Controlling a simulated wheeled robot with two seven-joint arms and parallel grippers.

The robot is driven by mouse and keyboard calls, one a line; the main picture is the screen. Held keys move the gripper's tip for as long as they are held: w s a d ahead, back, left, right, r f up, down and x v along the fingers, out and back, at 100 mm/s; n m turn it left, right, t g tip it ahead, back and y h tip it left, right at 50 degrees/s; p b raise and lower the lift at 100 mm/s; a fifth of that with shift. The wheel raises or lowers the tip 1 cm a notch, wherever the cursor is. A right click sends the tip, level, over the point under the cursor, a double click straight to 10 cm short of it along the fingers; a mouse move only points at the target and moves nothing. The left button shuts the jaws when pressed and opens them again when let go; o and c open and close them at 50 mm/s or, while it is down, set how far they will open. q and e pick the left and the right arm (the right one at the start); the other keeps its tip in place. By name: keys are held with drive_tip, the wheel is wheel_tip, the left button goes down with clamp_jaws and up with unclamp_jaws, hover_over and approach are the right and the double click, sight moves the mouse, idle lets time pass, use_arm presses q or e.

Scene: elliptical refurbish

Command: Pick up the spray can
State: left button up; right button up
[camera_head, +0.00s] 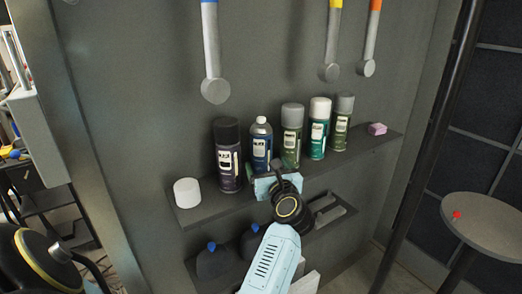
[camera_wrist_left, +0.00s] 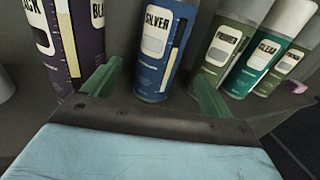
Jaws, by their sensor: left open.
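Several spray cans stand upright in a row on the upper shelf: a dark purple-black can (camera_head: 228,155), a blue can (camera_head: 261,146), a grey-green can (camera_head: 291,135), a green can with a white cap (camera_head: 318,128) and a grey-capped olive can (camera_head: 342,122). My left gripper (camera_head: 267,174) is at the shelf front, before the blue can. In the left wrist view its two green fingers are spread apart, with the blue can (camera_wrist_left: 163,50), labelled "SILVER", between and beyond them. Nothing is held. Contact between fingers and can cannot be told. My right gripper is not in view.
A white cylinder (camera_head: 187,192) stands at the shelf's left end and a pink block (camera_head: 377,129) at its right. Dark bottles (camera_head: 213,261) stand on the lower shelf. Hammer-like tools (camera_head: 214,88) hang above. A round table (camera_head: 485,225) is at the right.

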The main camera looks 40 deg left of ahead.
sight(261, 153)
use_arm(q)
drive_tip(key=x, duration=0.7)
drive_tip(key=shift+s+a+r+p, duration=0.1)
drive_tip(key=shift+p, duration=0.3)
drive_tip(key=c, duration=1.2)
drive_tip(key=shift+r, duration=0.2)
wheel_tip(261, 153, up, 18)
drive_tip(key=shift+f+p, duration=0.15)
drive_tip(key=shift+p, duration=0.75)
drive_tip(key=o, duration=0.4)
drive_tip(key=c, duration=0.8)
